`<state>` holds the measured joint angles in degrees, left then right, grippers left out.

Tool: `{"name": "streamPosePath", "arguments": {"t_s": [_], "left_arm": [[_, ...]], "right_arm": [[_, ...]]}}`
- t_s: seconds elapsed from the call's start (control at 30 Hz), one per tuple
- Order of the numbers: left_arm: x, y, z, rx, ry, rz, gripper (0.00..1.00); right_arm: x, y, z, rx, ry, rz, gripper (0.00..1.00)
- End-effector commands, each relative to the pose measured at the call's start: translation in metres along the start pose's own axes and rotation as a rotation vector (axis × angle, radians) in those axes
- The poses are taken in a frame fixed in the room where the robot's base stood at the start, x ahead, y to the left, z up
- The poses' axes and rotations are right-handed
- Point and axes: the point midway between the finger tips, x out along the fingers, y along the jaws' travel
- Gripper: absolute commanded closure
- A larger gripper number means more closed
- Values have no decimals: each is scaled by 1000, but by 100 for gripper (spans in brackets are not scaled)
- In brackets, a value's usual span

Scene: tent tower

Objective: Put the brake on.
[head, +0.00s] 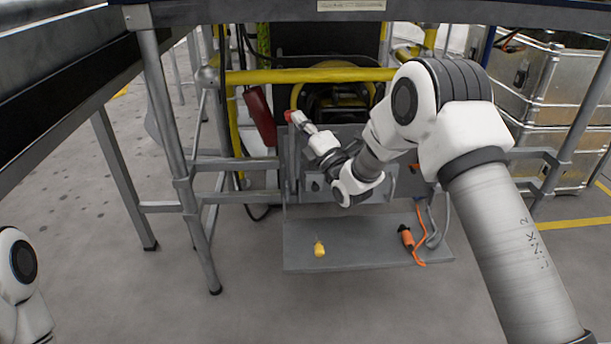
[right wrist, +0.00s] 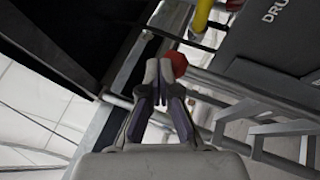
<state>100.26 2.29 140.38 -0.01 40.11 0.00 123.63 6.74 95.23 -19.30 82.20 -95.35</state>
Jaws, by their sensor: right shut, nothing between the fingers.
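A red knob (head: 288,116) shows at the left end of the grey panel, in front of the drum machine; I take it for the brake lever's end. It also shows in the right wrist view (right wrist: 179,64), just right of my fingertips. My right gripper (head: 299,119) is shut and empty, its tips beside the knob; I cannot tell whether they touch it. In the right wrist view the fingers (right wrist: 159,72) are together. The lever's shaft is mostly hidden. My left gripper is out of view; only part of that arm shows at the lower left.
A grey step plate (head: 345,255) holds a yellow item (head: 319,248) and an orange tool (head: 407,238). Yellow pipe (head: 290,75) and grey table legs (head: 170,130) frame the machine. Metal cases (head: 550,100) stand at right. The floor in front is clear.

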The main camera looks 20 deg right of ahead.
Motion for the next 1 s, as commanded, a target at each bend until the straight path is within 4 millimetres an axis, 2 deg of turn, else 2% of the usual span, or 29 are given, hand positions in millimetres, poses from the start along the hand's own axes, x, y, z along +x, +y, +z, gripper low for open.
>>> {"name": "streamPosePath", "arguments": {"t_s": [0.03, 0.23, 0.37, 0.47, 0.8, 1.0], "left_arm": [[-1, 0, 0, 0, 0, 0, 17], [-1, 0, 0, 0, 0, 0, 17], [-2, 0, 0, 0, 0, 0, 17], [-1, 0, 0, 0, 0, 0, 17], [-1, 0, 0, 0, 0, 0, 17], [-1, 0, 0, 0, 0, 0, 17]], "right_arm": [[6, 10, 8, -5, -17, 21, 100], [6, 11, 8, -6, -18, 22, 100], [-3, 11, 9, -6, -19, 21, 100], [-21, 9, 7, -3, -15, 16, 100], [-102, 6, 3, 0, -7, 5, 100], [-122, 6, 2, -1, -4, 5, 100]]}}
